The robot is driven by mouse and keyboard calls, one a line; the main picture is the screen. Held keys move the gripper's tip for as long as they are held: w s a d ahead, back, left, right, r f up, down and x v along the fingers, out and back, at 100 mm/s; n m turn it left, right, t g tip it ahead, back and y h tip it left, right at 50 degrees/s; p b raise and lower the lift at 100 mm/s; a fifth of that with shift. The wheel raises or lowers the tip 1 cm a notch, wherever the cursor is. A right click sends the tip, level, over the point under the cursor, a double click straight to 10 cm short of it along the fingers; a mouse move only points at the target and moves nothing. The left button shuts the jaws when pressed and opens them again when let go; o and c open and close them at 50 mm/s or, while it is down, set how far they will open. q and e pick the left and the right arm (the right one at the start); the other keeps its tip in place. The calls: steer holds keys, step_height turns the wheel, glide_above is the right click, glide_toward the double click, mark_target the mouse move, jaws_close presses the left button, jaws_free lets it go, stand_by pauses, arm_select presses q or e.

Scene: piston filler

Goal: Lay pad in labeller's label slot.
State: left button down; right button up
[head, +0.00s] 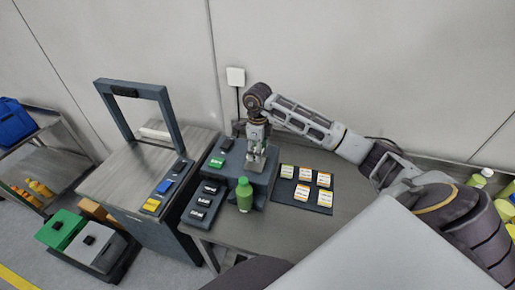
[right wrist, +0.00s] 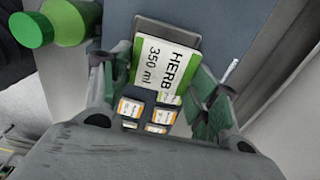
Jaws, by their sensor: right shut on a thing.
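My right gripper (head: 256,163) is over the dark grey labeller (head: 228,172) in the head view, pointing down. In the right wrist view its fingers (right wrist: 158,80) are shut on a white pad (right wrist: 162,55) with a green edge, printed "HERB 350 ml". A grey rectangle (right wrist: 172,27), perhaps the label slot, shows just beyond the pad's upper edge. I cannot tell whether the pad touches it. In the head view the gripper hides the held pad and the slot. My left gripper is not in view.
A green bottle (head: 244,193) stands at the labeller's front. Several label pads (head: 302,192) lie on a dark mat to the right. A framed machine (head: 150,165) stands further left.

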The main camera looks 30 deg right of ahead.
steer(key=shift+f+b, duration=0.55)
steer(key=shift+f, duration=0.7)
steer(key=shift+b, duration=0.4)
stand_by(1.1)
steer(key=shift+f+b, duration=0.8)
steer(key=shift+f, duration=0.05)
stand_by(1.1)
stand_by(0.3)
steer(key=o, duration=1.1)
steer(key=o, duration=0.3)
steer(key=shift+o, duration=0.2)
